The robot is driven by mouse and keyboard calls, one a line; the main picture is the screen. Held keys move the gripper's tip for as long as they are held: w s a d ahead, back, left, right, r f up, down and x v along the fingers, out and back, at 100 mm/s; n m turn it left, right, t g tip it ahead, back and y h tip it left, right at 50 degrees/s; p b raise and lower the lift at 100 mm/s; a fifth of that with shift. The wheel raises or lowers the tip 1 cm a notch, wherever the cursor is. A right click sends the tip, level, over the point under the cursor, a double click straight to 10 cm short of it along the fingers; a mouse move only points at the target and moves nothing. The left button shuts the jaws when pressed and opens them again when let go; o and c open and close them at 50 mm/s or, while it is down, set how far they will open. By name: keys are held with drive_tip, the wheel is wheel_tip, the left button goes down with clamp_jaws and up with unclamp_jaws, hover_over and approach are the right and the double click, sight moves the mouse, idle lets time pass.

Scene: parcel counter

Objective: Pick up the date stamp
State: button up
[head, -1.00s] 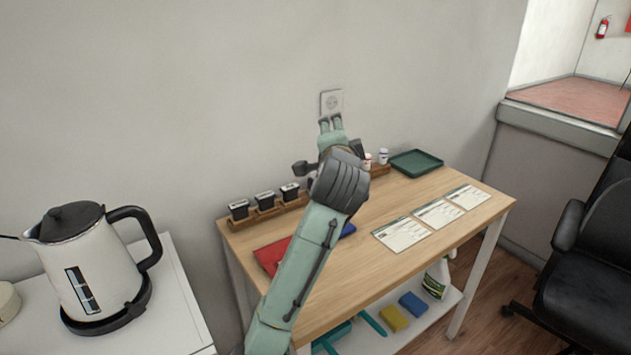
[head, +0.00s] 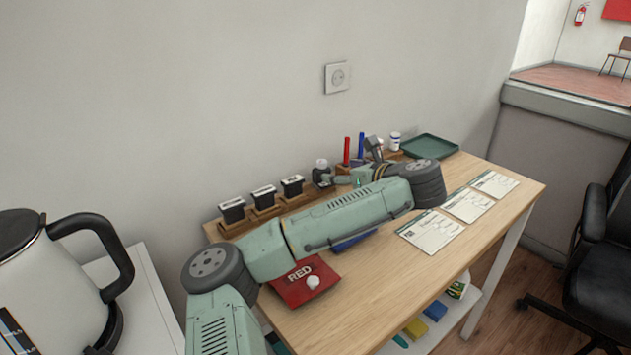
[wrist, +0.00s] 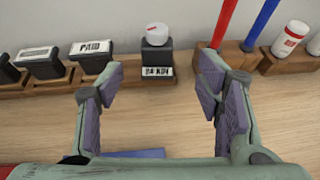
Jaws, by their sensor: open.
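The date stamp (wrist: 158,58), black with a round white knob and a pale label on its front, stands upright in the wooden rack along the wall. In the head view it shows in the rack (head: 321,170), partly beside my gripper (head: 340,180). In the wrist view my gripper (wrist: 160,78) is open and empty, one finger to the left and one to the right of the stamp. The stamp lies ahead, between the fingers in the picture; I see no contact.
Other black stamps, one labelled PAID (wrist: 92,52), stand to the left in the rack. Red (wrist: 224,22) and blue markers (wrist: 261,22) and white bottles (wrist: 290,38) stand to the right. A red pad (head: 303,283), forms (head: 431,230) and a green tray (head: 430,147) are on the table.

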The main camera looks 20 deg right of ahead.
sight(324, 169)
drive_tip(key=x, duration=0.4)
drive_tip(key=shift+p, duration=0.35)
drive_tip(key=x, duration=0.1)
drive_tip(key=p+x, duration=0.1)
drive_tip(key=x, duration=0.2)
drive_tip(key=shift+w+a+r, duration=0.2)
drive_tip(key=shift+a+r, duration=0.05)
drive_tip(key=shift+w+a+f+p, duration=0.1)
drive_tip(key=shift+w+f+p, duration=0.2)
drive_tip(key=shift+w, duration=0.15)
drive_tip(key=shift+c, duration=0.6)
drive_tip(key=c, duration=1.2)
drive_tip(key=shift+r, duration=0.1)
drive_tip(key=shift+c, duration=0.5)
